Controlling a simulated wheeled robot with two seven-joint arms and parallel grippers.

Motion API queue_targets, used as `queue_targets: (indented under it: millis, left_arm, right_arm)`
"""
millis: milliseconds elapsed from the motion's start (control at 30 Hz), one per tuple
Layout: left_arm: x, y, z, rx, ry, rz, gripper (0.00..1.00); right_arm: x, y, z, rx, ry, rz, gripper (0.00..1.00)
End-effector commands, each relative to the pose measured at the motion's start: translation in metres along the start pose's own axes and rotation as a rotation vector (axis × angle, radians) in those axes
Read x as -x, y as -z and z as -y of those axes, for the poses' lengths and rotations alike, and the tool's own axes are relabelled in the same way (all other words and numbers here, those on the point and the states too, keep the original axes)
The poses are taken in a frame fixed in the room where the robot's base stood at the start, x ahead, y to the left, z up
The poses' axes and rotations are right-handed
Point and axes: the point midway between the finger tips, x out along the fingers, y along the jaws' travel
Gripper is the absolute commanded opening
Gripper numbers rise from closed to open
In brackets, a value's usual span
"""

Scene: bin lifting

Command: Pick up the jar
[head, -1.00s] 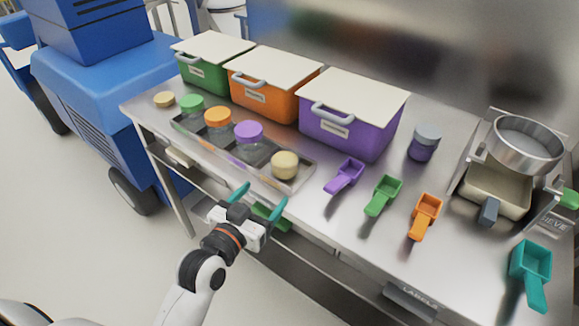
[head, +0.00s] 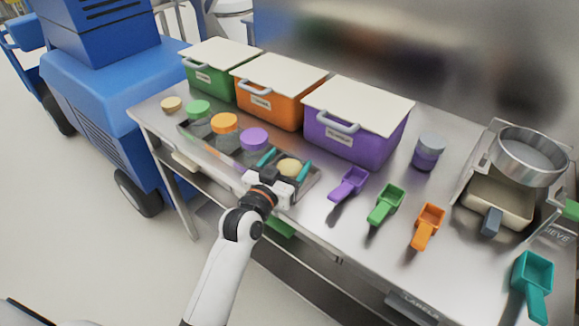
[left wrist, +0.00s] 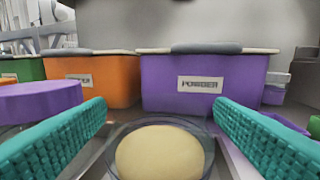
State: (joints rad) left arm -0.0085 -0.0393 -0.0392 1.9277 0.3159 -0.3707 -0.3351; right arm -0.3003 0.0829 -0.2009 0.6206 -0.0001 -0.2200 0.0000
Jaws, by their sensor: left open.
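A clear jar with a tan rounded top (head: 290,168) stands at the right end of the metal tray (head: 312,185). In the left wrist view the tan dome (left wrist: 160,155) sits inside a clear round rim. Jars with a green lid (head: 199,107), an orange lid (head: 225,122) and a purple lid (head: 254,138) stand left of it in the tray. My left gripper (head: 286,163) is open, its teal fingers on either side of the tan-topped jar. In the left wrist view a gap shows between the fingers (left wrist: 160,112) and the dome. My right gripper is not in view.
Green (head: 208,82), orange (head: 265,100) and purple bins (head: 350,138) stand behind the tray. A grey-lidded container (head: 428,152), purple (head: 348,184), green (head: 386,203) and orange scoops (head: 428,226) and a sieve (head: 528,155) lie to the right.

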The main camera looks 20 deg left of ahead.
Motion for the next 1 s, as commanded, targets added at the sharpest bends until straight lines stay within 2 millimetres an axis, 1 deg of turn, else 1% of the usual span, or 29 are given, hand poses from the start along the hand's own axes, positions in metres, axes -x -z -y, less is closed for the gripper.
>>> queue_targets:
  millis: [33, 133, 367, 400, 633, 867, 967, 1000]
  left_arm:
    - [-0.007, -0.001, 0.000, 0.001, -0.001, 0.001, 0.77]
    - [-0.013, 0.000, 0.000, 0.000, -0.001, 0.000, 0.77]
    - [-0.014, 0.000, 0.000, -0.001, 0.000, 0.000, 0.77]
    - [-0.014, 0.001, 0.000, 0.000, 0.000, 0.000, 0.71]
    - [-0.014, 0.001, 0.000, 0.000, 0.000, -0.001, 0.33]
    - [-0.014, -0.002, 0.000, 0.000, 0.000, 0.002, 0.32]
    - [-0.014, -0.010, 0.000, 0.000, 0.000, 0.004, 0.32]
    - [-0.014, -0.016, 0.000, 0.001, 0.000, 0.006, 0.32]
  right_arm:
    - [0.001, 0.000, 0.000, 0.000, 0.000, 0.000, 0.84]
    - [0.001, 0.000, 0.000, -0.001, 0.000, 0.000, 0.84]
    - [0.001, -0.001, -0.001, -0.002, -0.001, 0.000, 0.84]
    - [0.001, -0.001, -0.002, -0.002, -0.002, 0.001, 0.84]
    - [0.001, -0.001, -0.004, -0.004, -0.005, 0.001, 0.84]
    - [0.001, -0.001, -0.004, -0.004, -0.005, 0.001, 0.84]
    - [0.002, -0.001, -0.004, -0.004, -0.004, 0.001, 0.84]
    - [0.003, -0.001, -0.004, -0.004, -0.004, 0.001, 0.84]
